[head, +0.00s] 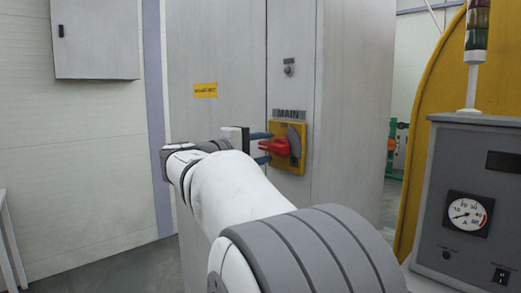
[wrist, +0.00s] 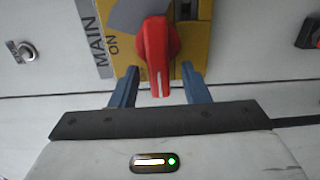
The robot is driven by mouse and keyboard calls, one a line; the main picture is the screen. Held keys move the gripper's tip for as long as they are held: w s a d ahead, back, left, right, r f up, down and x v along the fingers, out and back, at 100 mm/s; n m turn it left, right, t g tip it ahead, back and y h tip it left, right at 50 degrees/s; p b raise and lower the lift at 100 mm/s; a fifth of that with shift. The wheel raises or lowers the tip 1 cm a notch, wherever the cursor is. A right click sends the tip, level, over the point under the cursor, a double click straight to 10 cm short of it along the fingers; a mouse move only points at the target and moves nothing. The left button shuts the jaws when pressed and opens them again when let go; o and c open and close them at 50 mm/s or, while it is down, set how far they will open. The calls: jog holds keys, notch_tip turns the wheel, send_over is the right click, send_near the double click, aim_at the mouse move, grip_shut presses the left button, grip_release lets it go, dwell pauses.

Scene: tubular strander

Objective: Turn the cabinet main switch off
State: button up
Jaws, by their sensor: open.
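The main switch is a red handle (head: 276,147) on a yellow plate (head: 299,160) on the grey cabinet front, under a "MAIN" label (head: 289,114). In the head view the handle's grip end points left. In the wrist view my gripper (wrist: 160,72) has one finger on either side of the handle's end, with gaps visible on both sides.
A small round lock or button (head: 289,69) sits above the switch on the cabinet (head: 345,75). A yellow sticker (head: 205,90) is on the left panel. A grey control console (head: 480,145) with a gauge and signal lamp stands at right. A wall box (head: 97,40) hangs at left.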

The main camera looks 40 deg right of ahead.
jog(key=a, duration=0.7)
jog(key=shift+s, duration=0.35)
jog(key=s+a+f+n+t+y+p, duration=0.1)
jog(key=s+a+f+y+p, duration=0.3)
jog(key=f, duration=0.4)
jog(key=s+a+f+n+y+p, duration=0.1)
jog(key=s+a+f+y+p, duration=0.2)
jog(key=f+y, duration=0.45)
jog(key=s+a+f+m+y+p, duration=0.1)
jog(key=s+a+f+y, duration=0.2)
jog(key=s+a+f, duration=0.1)
jog(key=s+a+f+m+y+p, duration=0.1)
jog(key=s+a+f+m+y, duration=0.1)
jog(key=a+f, duration=0.4)
jog(key=s+a+y, duration=0.1)
jog(key=s+a, duration=0.1)
jog(key=a, duration=0.1)
jog(key=shift+s+a+p, duration=0.2)
jog(key=shift+a+p, duration=0.1)
jog(key=shift+p, duration=0.05)
